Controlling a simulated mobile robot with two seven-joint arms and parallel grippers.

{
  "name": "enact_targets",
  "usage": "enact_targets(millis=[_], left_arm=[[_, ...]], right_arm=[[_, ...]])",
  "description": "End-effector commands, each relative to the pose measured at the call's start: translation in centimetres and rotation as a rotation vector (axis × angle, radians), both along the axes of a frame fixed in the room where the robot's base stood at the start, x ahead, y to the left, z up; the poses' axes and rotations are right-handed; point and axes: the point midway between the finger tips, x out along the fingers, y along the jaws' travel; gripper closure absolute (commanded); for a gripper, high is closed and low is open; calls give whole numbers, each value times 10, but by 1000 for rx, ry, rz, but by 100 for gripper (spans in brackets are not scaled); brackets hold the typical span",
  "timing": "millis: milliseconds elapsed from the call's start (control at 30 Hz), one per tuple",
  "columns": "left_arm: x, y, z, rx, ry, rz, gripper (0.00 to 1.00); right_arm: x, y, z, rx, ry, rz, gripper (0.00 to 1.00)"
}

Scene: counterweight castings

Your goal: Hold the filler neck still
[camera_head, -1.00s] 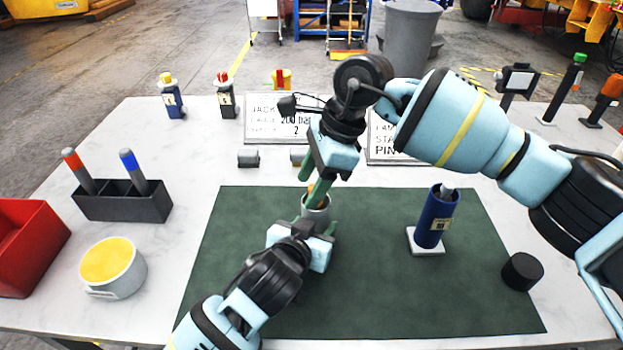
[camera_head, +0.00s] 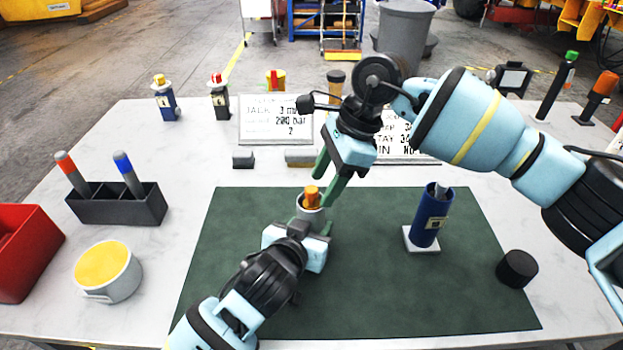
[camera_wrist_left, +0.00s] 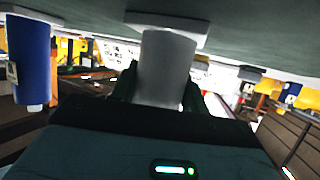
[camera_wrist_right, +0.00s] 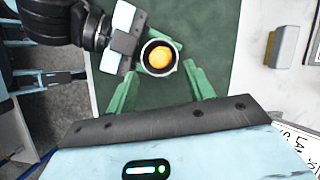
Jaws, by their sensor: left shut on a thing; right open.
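The filler neck is a grey upright cylinder (camera_head: 309,212) near the middle of the green mat, with an orange cap or plug (camera_head: 312,194) in its top. In the left wrist view the neck (camera_wrist_left: 166,68) stands on a pale square base (camera_wrist_left: 166,22). My left gripper (camera_head: 310,227) is shut around the neck's side, low from the front. My right gripper (camera_head: 328,183) is open and empty above and slightly right of the neck. In the right wrist view the orange piece (camera_wrist_right: 159,57) sits inside the neck's round rim, beyond the spread fingers.
A blue cylinder (camera_head: 430,218) on a pale base and a black round piece (camera_head: 516,268) are to the right. A yellow-topped pot (camera_head: 108,270), a dark pen holder (camera_head: 115,206) and a red bin (camera_head: 25,250) are at left. Printed signs (camera_head: 274,120) stand behind the mat (camera_head: 400,300).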

Motion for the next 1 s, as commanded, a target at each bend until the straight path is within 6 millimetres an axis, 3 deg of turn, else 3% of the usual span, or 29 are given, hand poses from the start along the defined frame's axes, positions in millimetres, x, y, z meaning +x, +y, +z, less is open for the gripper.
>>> enact_targets(millis=[433, 467, 600, 1000], left_arm=[[0, 0, 2, -2, -4, -1, 96], [0, 0, 2, -2, -4, -1, 51], [0, 0, 1, -1, -3, -1, 33], [-4, 1, 2, -1, -1, -1, 29]], right_arm=[[0, -4, 0, 0, 0, 1, 47], [0, -4, 0, 0, 0, 1, 47], [0, -3, 0, 0, 0, 1, 47], [1, -3, 0, 0, 0, 1, 47]])
